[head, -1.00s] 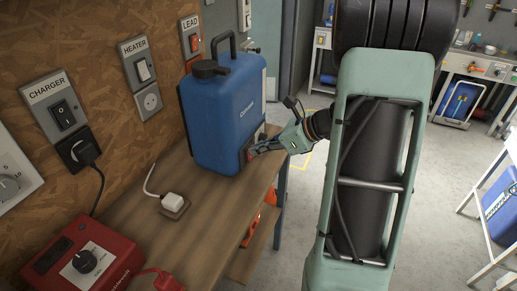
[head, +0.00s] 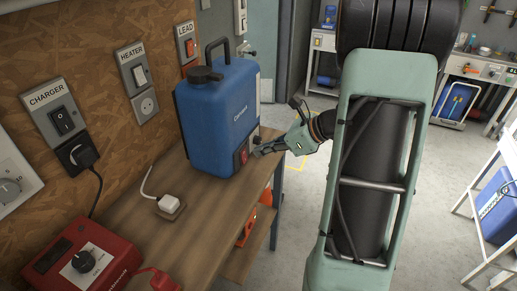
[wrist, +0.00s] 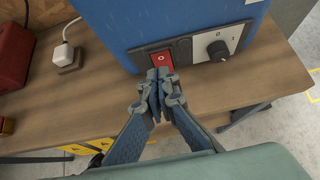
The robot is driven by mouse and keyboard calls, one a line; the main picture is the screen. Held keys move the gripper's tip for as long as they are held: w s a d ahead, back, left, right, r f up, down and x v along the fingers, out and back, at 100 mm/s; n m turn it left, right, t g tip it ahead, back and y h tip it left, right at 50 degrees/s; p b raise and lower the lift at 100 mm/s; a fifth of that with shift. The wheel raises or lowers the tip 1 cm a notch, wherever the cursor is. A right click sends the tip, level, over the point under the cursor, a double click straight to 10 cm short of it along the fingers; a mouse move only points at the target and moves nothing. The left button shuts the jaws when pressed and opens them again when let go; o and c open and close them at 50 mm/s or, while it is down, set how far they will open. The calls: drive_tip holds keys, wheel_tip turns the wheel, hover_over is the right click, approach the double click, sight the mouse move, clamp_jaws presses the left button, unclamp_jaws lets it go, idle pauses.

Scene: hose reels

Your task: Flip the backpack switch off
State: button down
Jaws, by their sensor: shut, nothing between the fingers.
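The backpack is a blue tank (head: 215,115) with a black cap and handle, standing upright on the wooden bench. Its red rocker switch (head: 243,157) is on the low panel facing my gripper. In the wrist view, the red switch (wrist: 162,63) shows a white "O" mark, and the tank (wrist: 160,18) fills the top. My gripper (head: 257,152) is shut and empty, just right of the switch in the head view. In the wrist view, my gripper's fingertips (wrist: 158,76) overlap the switch's lower edge; I cannot tell whether they touch it.
A black knob (wrist: 218,50) sits beside the switch. A white plug (head: 170,203) and a red box (head: 82,260) are on the bench (head: 205,205). Charger (head: 62,121), heater (head: 139,76) and lead (head: 189,47) switches are on the wall. Floor is open right of the bench.

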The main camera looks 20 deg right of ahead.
drive_tip(key=a+r+p+v, duration=0.1)
drive_tip(key=v, duration=0.9)
drive_tip(key=shift+w+d+r, duration=0.15)
drive_tip(key=shift+w+r, duration=0.15)
drive_tip(key=shift+r, duration=0.1)
